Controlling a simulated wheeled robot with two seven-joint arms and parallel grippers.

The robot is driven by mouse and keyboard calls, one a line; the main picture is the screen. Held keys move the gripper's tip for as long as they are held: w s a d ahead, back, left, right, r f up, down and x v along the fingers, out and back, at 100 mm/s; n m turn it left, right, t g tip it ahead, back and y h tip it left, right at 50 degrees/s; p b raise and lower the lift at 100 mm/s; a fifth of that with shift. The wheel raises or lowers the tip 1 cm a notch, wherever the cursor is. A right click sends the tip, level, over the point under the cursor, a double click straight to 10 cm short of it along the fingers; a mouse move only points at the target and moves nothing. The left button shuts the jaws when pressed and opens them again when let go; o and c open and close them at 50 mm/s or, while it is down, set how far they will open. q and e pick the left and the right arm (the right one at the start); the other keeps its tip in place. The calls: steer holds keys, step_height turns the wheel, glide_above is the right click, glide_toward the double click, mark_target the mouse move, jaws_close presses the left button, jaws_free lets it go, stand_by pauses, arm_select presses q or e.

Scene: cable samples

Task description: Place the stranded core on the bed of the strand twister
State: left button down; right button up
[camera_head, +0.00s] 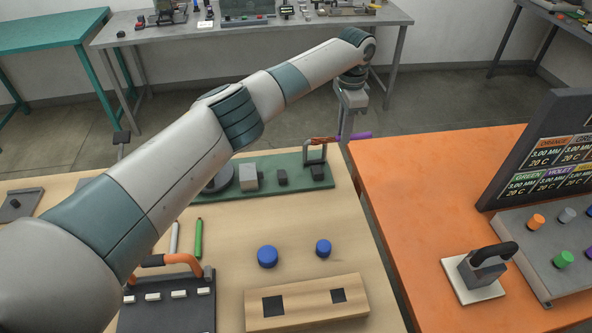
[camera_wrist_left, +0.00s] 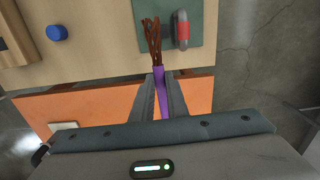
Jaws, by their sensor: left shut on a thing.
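My left gripper (camera_head: 345,136) reaches across from the left and points down near the right end of the green-based device, which appears to be the strand twister (camera_head: 300,186). It is shut on the stranded core, a purple-sheathed piece (camera_head: 363,135) with bare copper strands (camera_head: 323,140) pointing left. In the left wrist view the purple part (camera_wrist_left: 160,77) sits between the fingers (camera_wrist_left: 160,92), and the splayed strands (camera_wrist_left: 152,42) overlap the green base's edge (camera_wrist_left: 205,12). Whether they touch it I cannot tell. My arm hides part of the twister. My right gripper is not in view.
A wooden block with two dark squares (camera_head: 308,303), two blue knobs (camera_head: 268,257) and a green stick (camera_head: 198,238) are on the wooden table. Right of a gap stands an orange table (camera_head: 420,200) with a handled grey block (camera_head: 482,268) and a dark sign (camera_head: 550,150).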

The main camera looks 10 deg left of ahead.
arm_select(q)
steer(key=shift+f, duration=0.1)
stand_by(0.4)
steer(key=shift+s+a+f, duration=0.15)
steer(key=shift+a+f, duration=0.15)
steer(key=shift+a, duration=0.15)
steer(key=s+a+f, duration=0.1)
steer(key=a+f, duration=0.1)
steer(key=a, duration=0.1)
steer(key=s+a+f+b, duration=0.1)
steer(key=a+f, duration=0.1)
steer(key=a, duration=0.1)
steer(key=s+a+f+b, duration=0.1)
steer(key=a+f, duration=0.1)
steer(key=a, duration=0.2)
steer(key=shift+s+f, duration=0.15)
steer(key=shift+s, duration=0.2)
